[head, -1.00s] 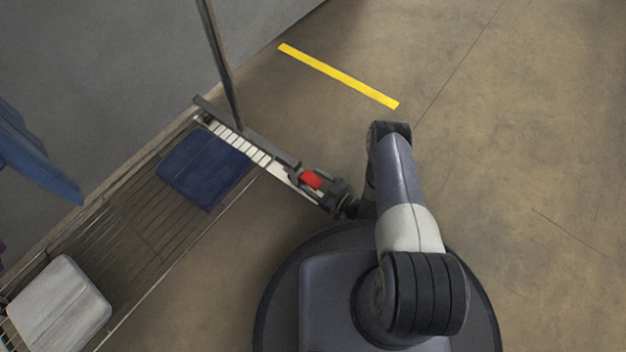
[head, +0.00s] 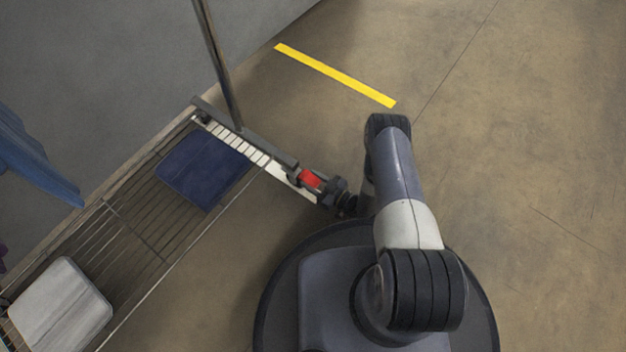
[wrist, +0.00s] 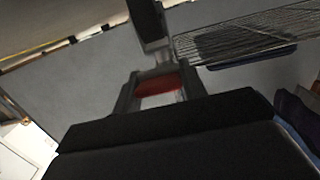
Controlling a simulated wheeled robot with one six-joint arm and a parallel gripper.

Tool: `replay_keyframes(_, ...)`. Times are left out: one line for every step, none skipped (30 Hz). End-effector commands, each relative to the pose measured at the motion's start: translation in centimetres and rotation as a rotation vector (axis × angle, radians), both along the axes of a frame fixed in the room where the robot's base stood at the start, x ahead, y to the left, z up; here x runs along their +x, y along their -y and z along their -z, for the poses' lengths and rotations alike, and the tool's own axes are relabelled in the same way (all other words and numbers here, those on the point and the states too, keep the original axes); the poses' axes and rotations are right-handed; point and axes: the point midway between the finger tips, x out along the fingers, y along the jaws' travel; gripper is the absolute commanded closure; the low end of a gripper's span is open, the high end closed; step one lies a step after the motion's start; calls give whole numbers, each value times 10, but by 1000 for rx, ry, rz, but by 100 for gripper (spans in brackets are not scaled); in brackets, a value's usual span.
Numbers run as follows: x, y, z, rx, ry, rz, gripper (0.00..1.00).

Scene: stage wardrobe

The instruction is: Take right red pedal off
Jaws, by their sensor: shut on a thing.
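The red pedal (head: 309,178) is at the near right end of the rack's base rail, in the middle of the head view. My gripper (head: 308,179) is at that end of the rail, with its fingers on either side of the pedal, shut on it. In the wrist view the red pedal (wrist: 158,86) shows between the two fingers of my gripper (wrist: 157,92). The pedal's underside and the wheel below it are hidden. No second red pedal is seen.
The rack's wire shelf (head: 135,230) holds a dark blue folded item (head: 203,170) and a pale cushion-like item (head: 60,308). A metal post (head: 218,65) rises from the base rail. Blue cloth (head: 35,160) hangs at left. Floor with a yellow strip (head: 335,75) is open at right.

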Motion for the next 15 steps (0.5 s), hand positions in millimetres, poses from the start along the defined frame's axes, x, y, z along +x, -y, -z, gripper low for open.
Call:
replay_keyframes(1, 0, -5, -24, -16, -1, 83)
replay_keyframes(1, 0, -5, -40, -29, -1, 83)
replay_keyframes(0, -1, -6, -60, -46, -1, 83)
replay_keyframes(1, -1, -6, -78, -58, -1, 83)
replay_keyframes(1, -1, -7, -94, -71, -1, 83)
replay_keyframes(1, -1, -7, -118, -90, -1, 83)
replay_keyframes(1, -1, -7, -134, -102, -1, 83)
replay_keyframes(1, -2, -7, -152, -115, -2, 83)
replay_keyframes(1, -2, -7, -174, -132, -2, 83)
replay_keyframes(1, -2, -7, -190, -146, -2, 83)
replay_keyframes(1, -2, -8, -205, -157, -1, 83)
replay_keyframes(2, -2, -8, -225, -172, -1, 83)
replay_keyframes(2, -2, -8, -239, -184, -2, 83)
replay_keyframes(1, -3, -8, -253, -195, -2, 83)
replay_keyframes(2, -3, -8, -269, -208, -2, 83)
